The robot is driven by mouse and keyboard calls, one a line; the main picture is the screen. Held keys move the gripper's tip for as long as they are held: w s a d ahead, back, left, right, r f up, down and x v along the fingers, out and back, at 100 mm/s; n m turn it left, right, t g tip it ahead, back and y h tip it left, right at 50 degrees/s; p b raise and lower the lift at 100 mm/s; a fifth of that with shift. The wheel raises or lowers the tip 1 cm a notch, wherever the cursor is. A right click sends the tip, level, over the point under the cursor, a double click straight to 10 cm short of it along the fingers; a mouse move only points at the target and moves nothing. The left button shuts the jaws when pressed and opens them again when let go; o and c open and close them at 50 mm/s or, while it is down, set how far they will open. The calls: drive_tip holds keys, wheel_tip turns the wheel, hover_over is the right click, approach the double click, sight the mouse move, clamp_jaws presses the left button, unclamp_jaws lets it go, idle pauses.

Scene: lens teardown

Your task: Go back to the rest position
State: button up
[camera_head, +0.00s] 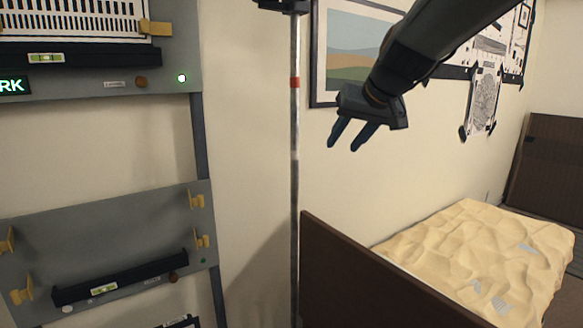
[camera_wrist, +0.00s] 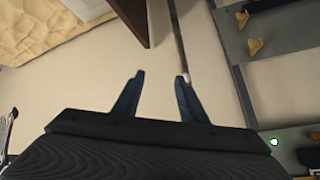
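My gripper (camera_head: 350,134) hangs in free air in front of the cream wall, right of the thin metal pole, in the head view. Its two dark fingers point down and left. In the wrist view my gripper (camera_wrist: 160,78) shows its two fingers apart with a clear gap and nothing between them. It is open and empty and touches nothing that I can see.
A grey rack panel (camera_head: 100,235) with yellow clips stands at the left, below another panel (camera_head: 120,80). A metal pole (camera_head: 294,200) stands in the middle. A brown board (camera_head: 370,280) fronts a bed with a crumpled tan cover (camera_head: 490,255). A framed picture (camera_head: 350,50) hangs behind my arm.

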drive_tip(key=s+d+f+g+h, duration=0.1)
drive_tip(key=s+d+f+g, duration=0.2)
drive_tip(key=s+f, duration=1)
drive_tip(key=s+d+f+g+h, duration=0.2)
drive_tip(key=s+d+f+g, duration=0.1)
drive_tip(key=s+f, duration=1)
wheel_tip(320, 180, down, 6)
drive_tip(key=shift+d+m+g, duration=0.4)
drive_tip(key=shift+g, duration=0.3)
